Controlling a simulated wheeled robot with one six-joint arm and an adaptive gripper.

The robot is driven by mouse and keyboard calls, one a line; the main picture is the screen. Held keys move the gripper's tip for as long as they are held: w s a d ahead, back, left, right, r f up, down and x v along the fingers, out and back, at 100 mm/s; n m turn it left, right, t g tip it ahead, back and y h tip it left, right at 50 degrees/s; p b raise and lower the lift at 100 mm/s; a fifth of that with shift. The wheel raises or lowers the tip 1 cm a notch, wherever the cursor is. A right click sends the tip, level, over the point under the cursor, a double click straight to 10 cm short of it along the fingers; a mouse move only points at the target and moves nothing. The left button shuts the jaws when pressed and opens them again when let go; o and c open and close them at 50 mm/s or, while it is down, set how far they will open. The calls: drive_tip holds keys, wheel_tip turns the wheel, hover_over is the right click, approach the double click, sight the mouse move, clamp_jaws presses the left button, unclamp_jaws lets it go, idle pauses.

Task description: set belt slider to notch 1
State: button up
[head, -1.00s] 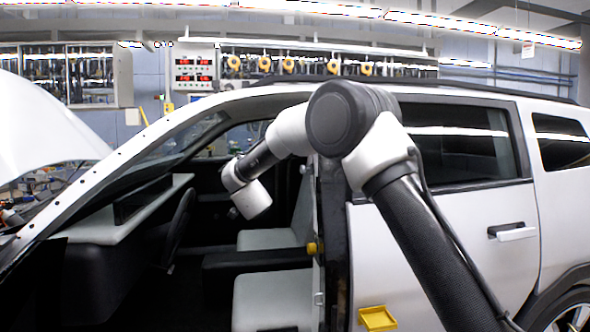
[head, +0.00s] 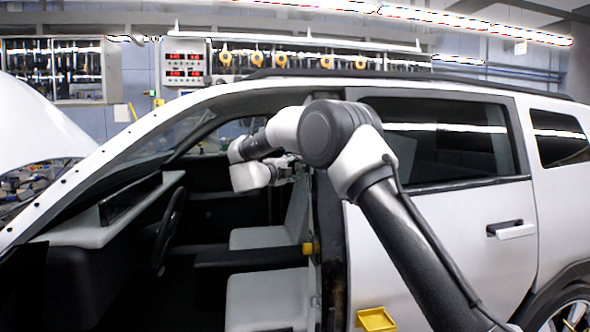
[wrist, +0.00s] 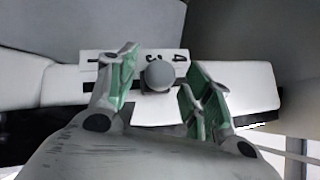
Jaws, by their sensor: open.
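The belt slider's round grey knob (wrist: 159,75) shows in the wrist view in front of a white notch plate (wrist: 146,58). The knob is just below the mark 3, with 4 to its right and a mark that looks like 1 at the far left. My left finger hides part of the plate between 1 and 3. My gripper (wrist: 160,88) is open, with one green-padded finger on each side of the knob in the picture. I see no finger touching it. In the head view my gripper (head: 288,170) is inside the car's front door opening, near the pillar.
The door pillar (head: 331,240) stands right of my gripper. The front seat (head: 268,302) and steering wheel (head: 170,225) are inside the car. A yellow tray (head: 376,320) is at the lower right. Free cabin room lies left of my gripper.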

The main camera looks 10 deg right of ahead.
drive_tip(key=shift+w+d, duration=0.25)
clamp_jaws()
wheel_tip(320, 180, down, 8)
drive_tip(key=s, duration=0.2)
drive_tip(key=shift+s+f, duration=0.15)
drive_tip(key=shift+s, duration=0.2)
drive_tip(key=shift+c, duration=0.3)
unclamp_jaws()
drive_tip(key=shift+o, duration=0.3)
